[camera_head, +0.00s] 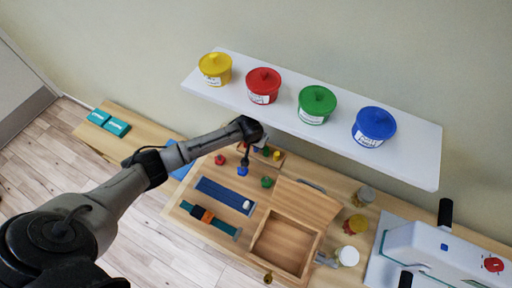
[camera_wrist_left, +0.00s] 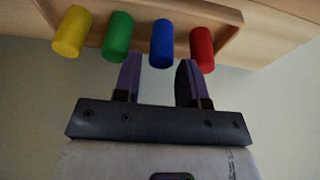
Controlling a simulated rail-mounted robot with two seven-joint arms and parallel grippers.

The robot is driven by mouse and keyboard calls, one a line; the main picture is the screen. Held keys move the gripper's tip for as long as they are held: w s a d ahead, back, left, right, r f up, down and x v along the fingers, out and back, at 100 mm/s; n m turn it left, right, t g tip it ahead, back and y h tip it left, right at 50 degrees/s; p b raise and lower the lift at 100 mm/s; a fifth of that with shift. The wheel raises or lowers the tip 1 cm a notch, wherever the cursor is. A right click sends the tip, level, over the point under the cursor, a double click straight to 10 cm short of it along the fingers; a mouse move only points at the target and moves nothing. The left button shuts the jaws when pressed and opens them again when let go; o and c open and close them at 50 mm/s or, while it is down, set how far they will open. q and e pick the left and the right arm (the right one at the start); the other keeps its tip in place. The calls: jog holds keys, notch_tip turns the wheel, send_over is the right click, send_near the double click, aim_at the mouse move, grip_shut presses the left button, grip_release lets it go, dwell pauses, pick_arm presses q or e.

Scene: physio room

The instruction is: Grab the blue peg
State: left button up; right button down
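In the left wrist view, the blue peg (camera_wrist_left: 162,42) stands in a wooden rack (camera_wrist_left: 232,20) between a green peg (camera_wrist_left: 117,36) and a red peg (camera_wrist_left: 202,48). A yellow peg (camera_wrist_left: 72,32) is at the left end. My left gripper (camera_wrist_left: 159,62) is open. The blue peg appears in line with the gap between its fingers; I see no grip on it. In the head view, my left gripper (camera_head: 244,158) hangs over the workbench beside the small rack, and my wrist partly hides the pegs. My right gripper is not in view.
A white shelf (camera_head: 420,160) with yellow, red, green and blue tubs runs above the workbench. An open wooden box (camera_head: 284,244), red and green knobbed pieces (camera_head: 267,182), a blue strip (camera_head: 225,195) and several jars lie around. A white device (camera_head: 430,250) stands at the right.

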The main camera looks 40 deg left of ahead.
pick_arm(q)
jog(key=shift+b+x, duration=0.35)
jog(key=shift+x, duration=1.75)
jog(key=shift+s, duration=0.1)
jog(key=shift+c, duration=0.3)
jog(key=c, duration=0.6)
